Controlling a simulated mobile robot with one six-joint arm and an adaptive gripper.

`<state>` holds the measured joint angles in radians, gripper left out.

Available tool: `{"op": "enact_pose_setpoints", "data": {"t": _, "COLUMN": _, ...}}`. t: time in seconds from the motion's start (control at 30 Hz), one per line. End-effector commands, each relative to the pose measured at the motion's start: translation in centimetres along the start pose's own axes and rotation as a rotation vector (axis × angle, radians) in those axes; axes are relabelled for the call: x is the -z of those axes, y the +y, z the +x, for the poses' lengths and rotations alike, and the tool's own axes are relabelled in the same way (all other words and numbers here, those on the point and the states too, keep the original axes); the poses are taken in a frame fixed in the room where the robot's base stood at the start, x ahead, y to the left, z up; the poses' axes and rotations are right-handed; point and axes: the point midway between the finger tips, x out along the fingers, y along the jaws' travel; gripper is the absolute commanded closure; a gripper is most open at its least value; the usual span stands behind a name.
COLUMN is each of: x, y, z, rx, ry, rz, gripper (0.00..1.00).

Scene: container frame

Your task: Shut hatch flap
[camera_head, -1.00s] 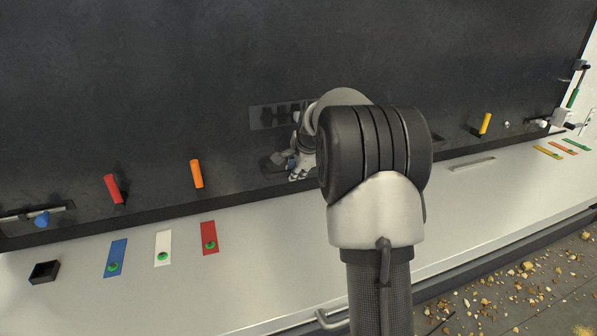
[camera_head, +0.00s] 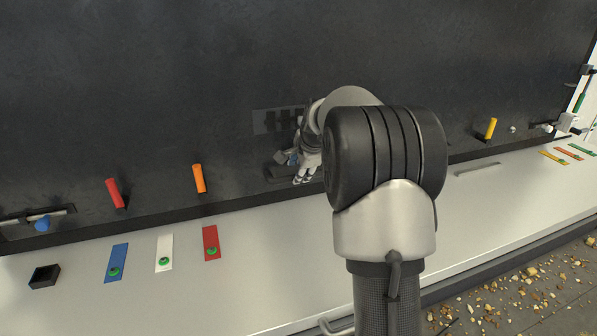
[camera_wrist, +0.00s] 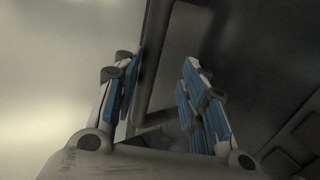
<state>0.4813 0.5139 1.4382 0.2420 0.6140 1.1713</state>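My gripper (camera_head: 303,178) is low in front of the dark wall, left of my arm's large joint. In the wrist view its blue-padded fingers (camera_wrist: 157,75) stand apart with a clear gap and nothing gripped between them. A small dark grey piece (camera_head: 284,173), possibly the hatch flap, juts from the wall just left of the gripper. In the wrist view a dark panel with a rounded rim (camera_wrist: 183,45) lies beyond and between the fingers. I cannot tell whether the fingers touch it or how far the flap stands open. My arm hides the wall to the right.
A slotted plate (camera_head: 276,121) is above the gripper. Red (camera_head: 115,193), orange (camera_head: 199,178) and yellow (camera_head: 490,128) handles stick out of the wall. The pale ledge (camera_head: 290,250) holds coloured cards and a small black box (camera_head: 44,276). Rubble lies on the floor at right.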

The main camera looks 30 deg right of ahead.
Motion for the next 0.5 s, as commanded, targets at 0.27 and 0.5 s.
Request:
{"op": "enact_pose_setpoints", "data": {"t": 0.27, "x": 0.0, "y": -0.3, "z": -6.3, "rx": 0.008, "ry": 0.002, "rz": -0.001, "gripper": 0.62}}
{"op": "enact_pose_setpoints", "data": {"t": 0.5, "x": 0.0, "y": -0.1, "z": -9.4, "rx": 0.005, "ry": 0.001, "rz": 0.0, "gripper": 0.62}}
